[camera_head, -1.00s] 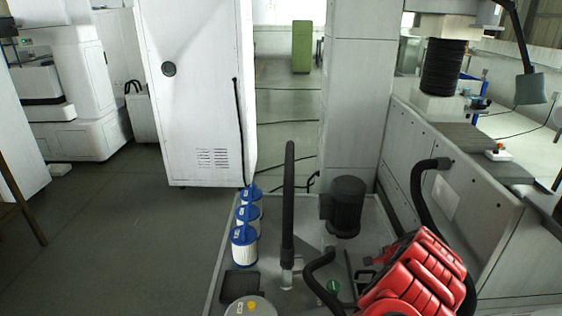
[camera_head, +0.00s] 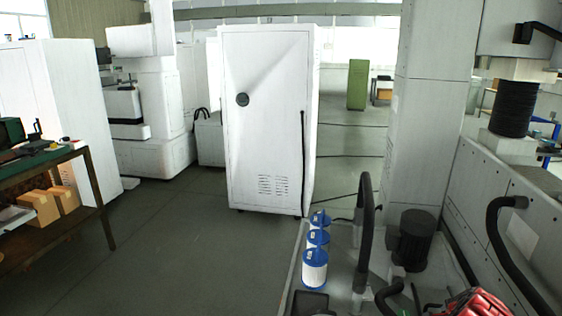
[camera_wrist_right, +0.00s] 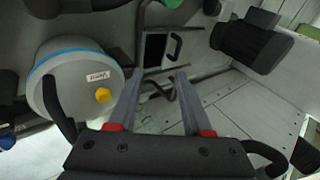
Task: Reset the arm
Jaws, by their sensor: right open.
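My right gripper (camera_wrist_right: 160,75) shows in the right wrist view, its two grey fingers with red bases spread apart and nothing between them. It is above a grey machine floor with a black bent handle beyond the fingertips. A round grey canister (camera_wrist_right: 82,85) with a blue rim and a yellow knob lies left of the fingers. No gripper shows in the head view; my left gripper is out of sight. Only the top of a red ribbed part (camera_head: 472,303) shows at the bottom right edge of the head view, and I cannot tell what it belongs to.
A white cabinet (camera_head: 265,120) stands mid-view. Blue-capped filters (camera_head: 315,268), a black hose (camera_head: 364,230) and a dark motor (camera_head: 415,240) stand in a tray at the lower right. A workbench (camera_head: 45,165) is at left. The floor (camera_head: 170,250) between is clear.

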